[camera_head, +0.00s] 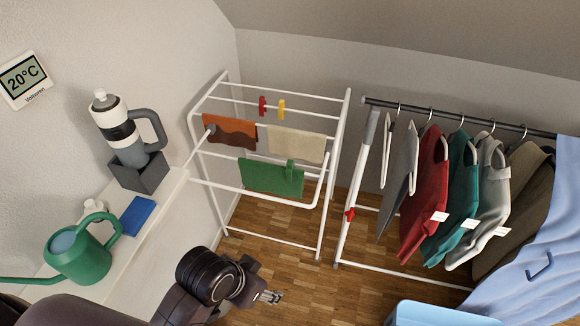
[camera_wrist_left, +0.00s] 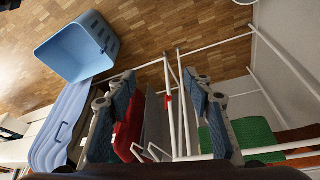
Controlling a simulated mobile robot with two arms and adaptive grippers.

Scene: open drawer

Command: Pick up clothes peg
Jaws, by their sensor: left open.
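A red clothes peg (camera_head: 262,106) and a yellow peg (camera_head: 282,109) sit on a rear bar of the white drying rack (camera_head: 322,216). A green peg (camera_head: 291,171) is on the green towel (camera_head: 268,180). Another red peg (camera_head: 350,214) is on the white leg of the clothes rail; it shows between my fingers in the left wrist view (camera_wrist_left: 168,102), beyond them. My left gripper (camera_head: 270,297) is open and empty, low in front of the racks, apart from every peg. Its spread fingers frame the left wrist view (camera_wrist_left: 160,82). My right gripper is not in view.
Several garments hang on the clothes rail (camera_head: 460,117). A light blue basket (camera_wrist_left: 76,50) stands on the wooden floor. A shelf at left holds a green watering can (camera_head: 80,255), a blue sponge-like block (camera_head: 138,216) and a bottle (camera_head: 120,130). Floor between racks is mostly clear.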

